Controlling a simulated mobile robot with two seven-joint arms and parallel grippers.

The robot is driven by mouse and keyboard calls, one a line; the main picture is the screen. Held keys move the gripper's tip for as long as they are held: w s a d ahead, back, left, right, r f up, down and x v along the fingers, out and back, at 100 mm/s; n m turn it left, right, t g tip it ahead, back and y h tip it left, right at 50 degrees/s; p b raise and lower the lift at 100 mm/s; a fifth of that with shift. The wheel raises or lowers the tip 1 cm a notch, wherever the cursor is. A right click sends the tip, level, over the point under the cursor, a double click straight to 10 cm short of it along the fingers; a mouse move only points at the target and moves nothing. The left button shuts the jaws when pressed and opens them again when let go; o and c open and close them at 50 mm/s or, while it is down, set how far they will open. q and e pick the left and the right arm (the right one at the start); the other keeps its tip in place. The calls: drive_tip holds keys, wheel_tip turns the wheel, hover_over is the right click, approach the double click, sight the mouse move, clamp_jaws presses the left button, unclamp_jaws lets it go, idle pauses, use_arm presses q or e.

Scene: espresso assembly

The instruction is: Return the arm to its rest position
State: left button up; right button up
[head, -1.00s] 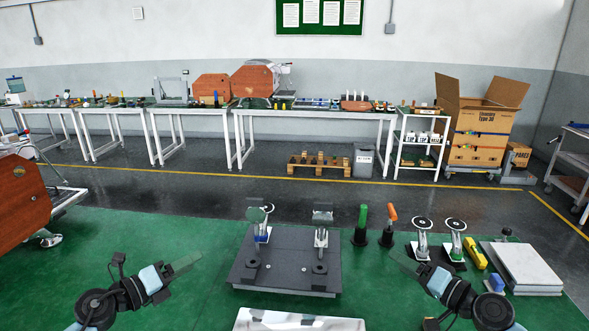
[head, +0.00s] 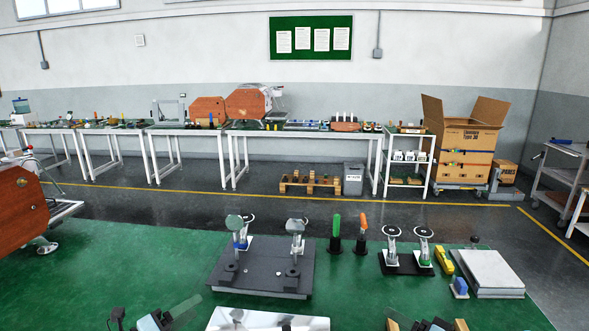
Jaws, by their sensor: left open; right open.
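My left gripper (head: 180,312) shows only in part at the bottom edge of the head view, left of the dark base plate; it is open and nothing shows between its fingers. My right gripper (head: 428,324) is cut off by the bottom edge, right of the white tray; only its top shows and it appears empty. The dark base plate (head: 262,272) stands on the green surface with two upright metal parts (head: 238,236) (head: 295,240) on it. Both grippers are apart from it. Most of both arms is out of view.
A green-handled tool (head: 336,228) and an orange-handled tool (head: 363,228) stand right of the plate. Two round-topped metal parts (head: 392,240) (head: 424,242) stand on a dark holder. A yellow block (head: 443,260) and a pale slab (head: 488,272) lie further right. A white tray (head: 262,320) is at the front.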

drive_tip(key=s+a+f+n+g+h, duration=0.2)
drive_tip(key=s+a+f+g+h, duration=0.15)
drive_tip(key=s+f, duration=1.55)
use_arm(q)
drive_tip(key=s+d+f+n+g+y, duration=0.1)
drive_tip(key=s+f+n+y, duration=0.2)
drive_tip(key=s+f+n, duration=0.6)
drive_tip(key=s+f+n+g+y+b, duration=0.1)
drive_tip(key=s+f+n+g+y, duration=0.1)
drive_tip(key=s+f+n, duration=0.7)
drive_tip(key=s+d+f+n+g+y, duration=0.1)
drive_tip(key=s+f+n+y, duration=0.3)
drive_tip(key=s+f+n, duration=0.6)
drive_tip(key=s+n, duration=0.1)
drive_tip(key=s, duration=0.6)
drive_tip(key=shift+s+d+g, duration=0.25)
drive_tip(key=shift+d+g, duration=0.1)
drive_tip(key=shift+g, duration=0.05)
use_arm(e)
drive_tip(key=s+f+n+h, duration=0.1)
drive_tip(key=s+f+h, duration=0.1)
drive_tip(key=s, duration=0.6)
drive_tip(key=s+f+n+h, duration=0.1)
drive_tip(key=s+f+h, duration=0.1)
drive_tip(key=s, duration=0.6)
drive_tip(key=shift+s+a+f+n+g, duration=0.15)
drive_tip(key=shift+a+f+n+g, duration=0.3)
drive_tip(key=shift+f, duration=0.45)
